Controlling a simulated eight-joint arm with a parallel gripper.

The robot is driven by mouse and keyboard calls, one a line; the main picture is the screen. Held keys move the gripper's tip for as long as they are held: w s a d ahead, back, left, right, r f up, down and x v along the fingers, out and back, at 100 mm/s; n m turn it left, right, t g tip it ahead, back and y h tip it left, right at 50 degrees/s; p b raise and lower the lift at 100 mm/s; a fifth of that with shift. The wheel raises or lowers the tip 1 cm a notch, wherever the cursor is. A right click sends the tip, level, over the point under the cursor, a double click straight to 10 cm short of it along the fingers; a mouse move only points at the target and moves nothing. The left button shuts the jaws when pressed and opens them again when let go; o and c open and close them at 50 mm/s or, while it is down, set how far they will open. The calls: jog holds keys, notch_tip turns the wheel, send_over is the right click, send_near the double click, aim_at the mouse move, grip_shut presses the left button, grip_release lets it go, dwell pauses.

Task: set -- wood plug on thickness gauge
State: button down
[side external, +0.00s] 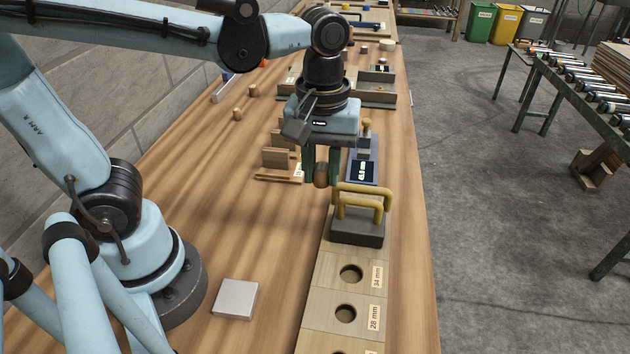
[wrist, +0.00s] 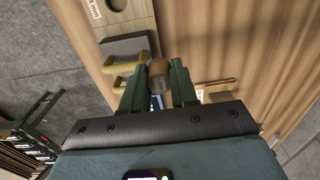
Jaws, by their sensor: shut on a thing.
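The wood plug (side external: 321,175) is a small brown cylinder held between the fingers of my gripper (side external: 321,168), above the bench. In the wrist view the plug (wrist: 158,72) sits between the green fingertips of my gripper (wrist: 157,85), with its round end showing. The thickness gauge (side external: 363,172) has a blue base with a lit display and a post behind it. It stands just right of my gripper in the side view, apart from the plug. In the wrist view my fingers and gripper body hide most of it.
A dark block with yellow handles (side external: 357,226) stands close in front of my gripper. A board with labelled holes (side external: 328,268) runs towards the camera. A wooden stepped stand (side external: 279,160) is at the left, with small wood cylinders (side external: 238,114) beyond. A grey square plate (side external: 236,299) lies front left.

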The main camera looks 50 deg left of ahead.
jog(key=w+a, duration=0.1)
jog(key=w, duration=1)
send_over(364, 143)
jog(key=s+d, duration=0.2)
notch_tip(364, 143, down, 9)
jog(key=shift+w+r, duration=0.15)
jog(key=shift+a+f, duration=0.15)
jog(key=shift+f, duration=1.9)
jog(key=shift+f, duration=0.1)
jog(key=c, duration=0.9)
grip_release()
